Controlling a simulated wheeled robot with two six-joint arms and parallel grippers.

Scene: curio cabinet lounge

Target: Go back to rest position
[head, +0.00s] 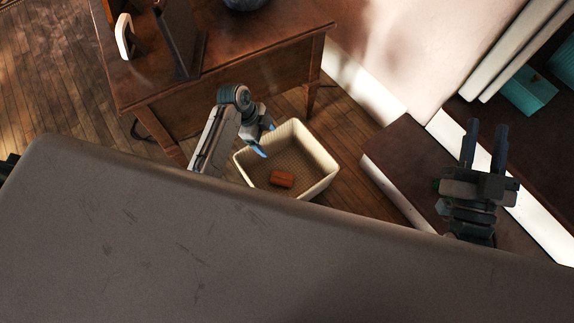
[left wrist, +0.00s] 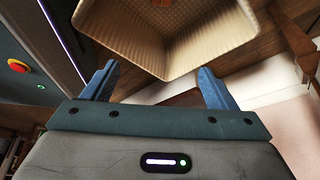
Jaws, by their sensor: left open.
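My left gripper (head: 266,148) is at the left rim of a cream woven basket (head: 318,184) in the head view and holds nothing. In the left wrist view its two blue fingers (left wrist: 158,84) are wide apart, with only floor and the basket wall (left wrist: 180,62) beyond them. A small red-brown block (head: 283,179) lies on the basket floor, apart from the gripper. My right gripper (head: 486,130) is at the right of the head view, fingers pointing up the picture, apart and with nothing between them.
A wooden desk (head: 240,54) with a dark upright panel and a white curved item stands behind the basket. A dark-topped low cabinet (head: 405,165) is on the right, near a teal box (head: 528,90). Wood floor (head: 345,130) shows between.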

